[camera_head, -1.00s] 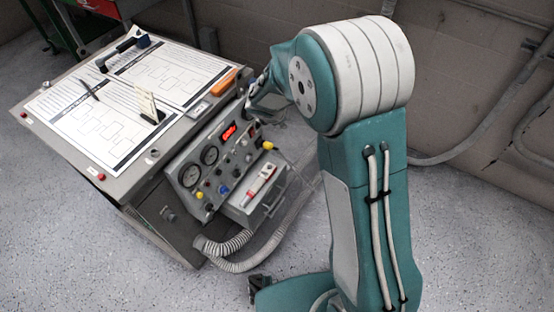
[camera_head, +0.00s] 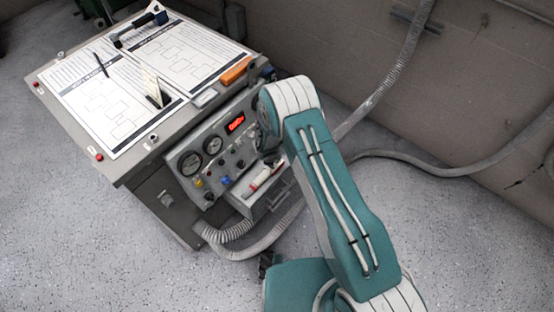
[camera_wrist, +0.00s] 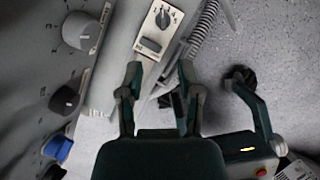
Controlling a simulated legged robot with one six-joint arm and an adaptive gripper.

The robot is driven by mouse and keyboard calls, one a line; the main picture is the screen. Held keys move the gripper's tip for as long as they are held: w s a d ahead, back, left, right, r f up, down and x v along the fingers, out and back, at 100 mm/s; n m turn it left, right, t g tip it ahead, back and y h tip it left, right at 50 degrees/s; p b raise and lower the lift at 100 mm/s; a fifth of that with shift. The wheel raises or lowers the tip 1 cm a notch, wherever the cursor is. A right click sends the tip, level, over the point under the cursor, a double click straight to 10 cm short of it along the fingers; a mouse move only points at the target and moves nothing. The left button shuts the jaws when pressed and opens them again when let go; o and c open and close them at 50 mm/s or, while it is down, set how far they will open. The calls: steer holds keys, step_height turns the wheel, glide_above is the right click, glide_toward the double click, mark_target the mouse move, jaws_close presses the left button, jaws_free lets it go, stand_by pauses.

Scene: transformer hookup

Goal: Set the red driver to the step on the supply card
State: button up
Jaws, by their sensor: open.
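A ribbed hose (camera_head: 232,233) hangs below the shelf. Printed sheets (camera_head: 120,118) and an orange object (camera_head: 236,70) lie on top.

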mark_target(276, 164)
steer(key=x, duration=0.8)
steer(key=shift+d+r, duration=0.1)
steer(key=shift+d, duration=0.3)
steer(key=shift+w+a+f, duration=0.15)
steer(key=shift+f, duration=0.25)
steer(key=shift+a, duration=0.2)
steer(key=shift+d, duration=0.25)
jaws_close()
